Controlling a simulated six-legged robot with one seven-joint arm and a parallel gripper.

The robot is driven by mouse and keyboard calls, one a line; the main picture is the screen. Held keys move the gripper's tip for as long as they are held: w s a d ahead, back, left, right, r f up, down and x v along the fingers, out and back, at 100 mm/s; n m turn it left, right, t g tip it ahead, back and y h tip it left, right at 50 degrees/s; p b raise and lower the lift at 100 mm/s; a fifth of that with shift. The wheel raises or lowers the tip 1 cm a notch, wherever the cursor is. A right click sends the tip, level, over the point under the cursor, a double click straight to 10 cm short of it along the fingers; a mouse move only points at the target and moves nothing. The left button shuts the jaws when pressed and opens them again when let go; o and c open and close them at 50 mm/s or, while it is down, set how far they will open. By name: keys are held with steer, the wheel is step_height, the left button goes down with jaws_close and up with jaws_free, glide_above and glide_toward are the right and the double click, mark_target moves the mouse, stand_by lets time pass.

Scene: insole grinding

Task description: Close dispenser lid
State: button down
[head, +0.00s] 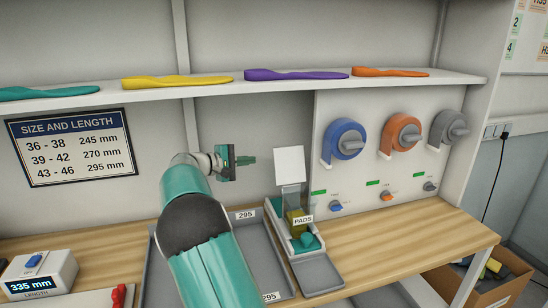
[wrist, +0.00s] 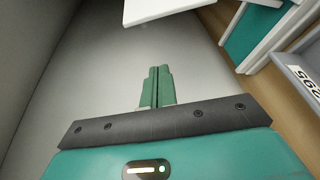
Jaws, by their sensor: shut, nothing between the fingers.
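The dispenser (head: 309,270), marked PADS, stands on the bench right of centre in the head view. Its white lid (head: 290,162) stands raised above the body, so the dispenser is open, and yellow pads (head: 296,220) show inside. My gripper (head: 254,160) is shut and empty, in the air just left of the raised lid with a gap between them. In the wrist view the green fingers (wrist: 157,70) are together. A white panel that looks like the lid (wrist: 155,9) shows at the top edge, and a teal and white part of the dispenser (wrist: 250,38) is at upper right.
A grey tray (head: 262,262) labelled 295 lies left of the dispenser. A back panel (head: 360,175) with blue, orange and grey knobs stands to the right. A shelf (head: 300,82) with insoles runs above. A length gauge (head: 40,272) is at lower left.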

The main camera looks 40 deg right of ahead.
mark_target(289, 165)
steer(key=s+d, duration=0.4)
steer(key=d, duration=0.4)
steer(key=shift+d+h, duration=0.3)
stand_by(0.3)
stand_by(0.3)
